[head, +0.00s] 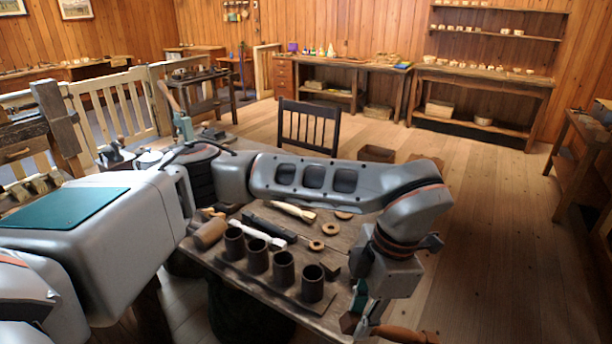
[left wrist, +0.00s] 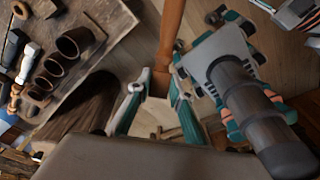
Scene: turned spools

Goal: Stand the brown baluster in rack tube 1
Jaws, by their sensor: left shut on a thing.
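The brown baluster (left wrist: 172,30) is between the fingers of my left gripper (left wrist: 158,88), which is shut on it. In the head view my left gripper (head: 358,318) is beside the table's near right corner, and the baluster (head: 405,334) juts to the right, seemingly tilted well over. Part of it is hidden by the fingers. The rack is a row of dark tubes on a board, with the nearest tube (head: 312,283) at the right and the farthest (head: 235,243) at the left. Their openings look empty. I cannot read any tube number. My right gripper is not seen.
The wooden table (head: 340,235) also holds a pale turned piece (head: 293,211), a white-handled tool (head: 262,232), wooden rings (head: 330,229) and a brown cylinder (head: 209,233). A dark chair (head: 310,125) stands behind it. The floor to the right (head: 490,220) is clear.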

